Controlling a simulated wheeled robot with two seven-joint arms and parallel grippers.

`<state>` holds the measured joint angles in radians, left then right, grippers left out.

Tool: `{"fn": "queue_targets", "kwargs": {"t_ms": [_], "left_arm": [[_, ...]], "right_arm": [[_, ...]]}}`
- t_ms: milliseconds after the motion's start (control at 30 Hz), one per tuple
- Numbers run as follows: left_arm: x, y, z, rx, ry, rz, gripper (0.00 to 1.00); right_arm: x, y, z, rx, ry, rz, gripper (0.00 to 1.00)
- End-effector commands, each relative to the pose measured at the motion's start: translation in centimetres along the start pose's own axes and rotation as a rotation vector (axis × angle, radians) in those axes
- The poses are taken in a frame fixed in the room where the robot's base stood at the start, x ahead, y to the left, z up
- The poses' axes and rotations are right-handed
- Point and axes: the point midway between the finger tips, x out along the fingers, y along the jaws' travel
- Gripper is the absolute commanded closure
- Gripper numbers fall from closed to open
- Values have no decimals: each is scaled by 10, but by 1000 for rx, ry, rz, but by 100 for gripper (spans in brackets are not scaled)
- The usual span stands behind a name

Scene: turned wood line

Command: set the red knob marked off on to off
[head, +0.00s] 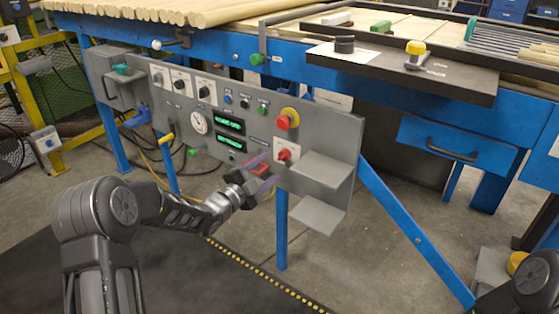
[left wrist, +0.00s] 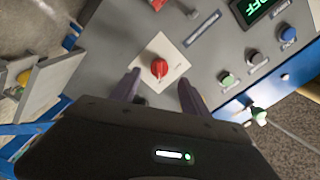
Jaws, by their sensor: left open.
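The red knob (head: 284,155) sits on a pale square plate (head: 292,146) at the lower right of the grey control panel. In the left wrist view the red knob (left wrist: 159,69) shows in front of the fingers, with its plate (left wrist: 153,58) around it; the plate's marks are too small to read. My left gripper (head: 262,172) is just left of and below the knob in the head view. In the left wrist view the left gripper (left wrist: 158,88) has its two fingers apart, with nothing between them, pointing at the plate. My right gripper is not in view.
A red mushroom button on a yellow base (head: 288,118) is just above the knob. Two grey shelves (head: 322,168) jut out at the panel's right end. A gauge (head: 198,122), green displays (head: 229,122) and several black knobs fill the panel's left.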

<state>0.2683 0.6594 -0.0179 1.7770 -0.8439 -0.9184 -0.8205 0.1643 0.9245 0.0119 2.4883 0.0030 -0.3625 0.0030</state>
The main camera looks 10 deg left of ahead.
Motion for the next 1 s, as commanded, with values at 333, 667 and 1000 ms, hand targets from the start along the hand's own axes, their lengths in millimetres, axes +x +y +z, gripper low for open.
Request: {"fn": "queue_targets", "kwargs": {"t_ms": [333, 667, 1000], "left_arm": [[52, 2, 0, -2, 1, 0, 46], [65, 1, 0, -3, 0, 0, 46], [65, 1, 0, -2, 0, 0, 66]], "right_arm": [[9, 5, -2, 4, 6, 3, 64], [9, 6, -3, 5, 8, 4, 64], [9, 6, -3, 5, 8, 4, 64]]}}
